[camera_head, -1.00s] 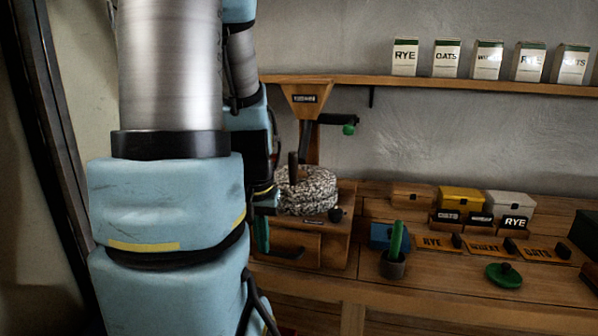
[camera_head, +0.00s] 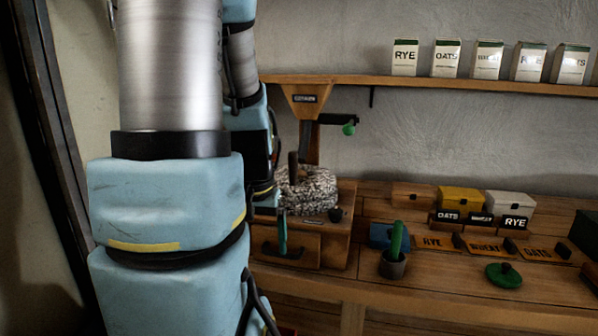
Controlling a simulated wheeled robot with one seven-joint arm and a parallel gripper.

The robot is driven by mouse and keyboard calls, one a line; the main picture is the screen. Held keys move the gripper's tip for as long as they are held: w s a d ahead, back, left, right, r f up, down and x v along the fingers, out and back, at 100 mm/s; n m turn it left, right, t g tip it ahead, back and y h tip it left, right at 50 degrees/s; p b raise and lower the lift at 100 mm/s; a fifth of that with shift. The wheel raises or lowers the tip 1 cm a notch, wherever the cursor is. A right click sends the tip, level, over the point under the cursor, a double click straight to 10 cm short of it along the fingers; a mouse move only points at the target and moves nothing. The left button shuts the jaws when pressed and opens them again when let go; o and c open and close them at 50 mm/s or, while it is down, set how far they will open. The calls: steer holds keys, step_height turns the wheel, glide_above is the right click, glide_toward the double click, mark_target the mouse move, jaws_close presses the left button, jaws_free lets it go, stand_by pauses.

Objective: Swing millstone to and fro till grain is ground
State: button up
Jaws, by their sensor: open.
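The round speckled millstone (camera_head: 312,192) sits on top of a wooden mill box (camera_head: 328,241) at the left end of the bench. An upright dark wooden handle (camera_head: 293,166) stands on the stone's left side. A wooden hopper (camera_head: 306,98) labelled as a grain funnel hangs above, with a dark chute below it. No grain or flour is visible.
A grey cup with a green rod (camera_head: 394,253), a green knobbed lid (camera_head: 504,275) and labelled wooden plates (camera_head: 487,247) lie on the bench. Small labelled boxes (camera_head: 460,200) stand behind. A shelf (camera_head: 430,84) with cartons runs above. My arm blocks the left side.

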step_height(320, 180, up, 9)
steer(key=p, duration=0.8)
steer(key=d, duration=0.1)
steer(key=s+d+f+b, duration=0.1)
steer(key=s+d, duration=0.1)
steer(key=d, duration=0.1)
steer(key=shift+s+d+f, duration=0.1)
steer(key=shift+s+f, duration=0.05)
steer(key=shift+f, duration=0.25)
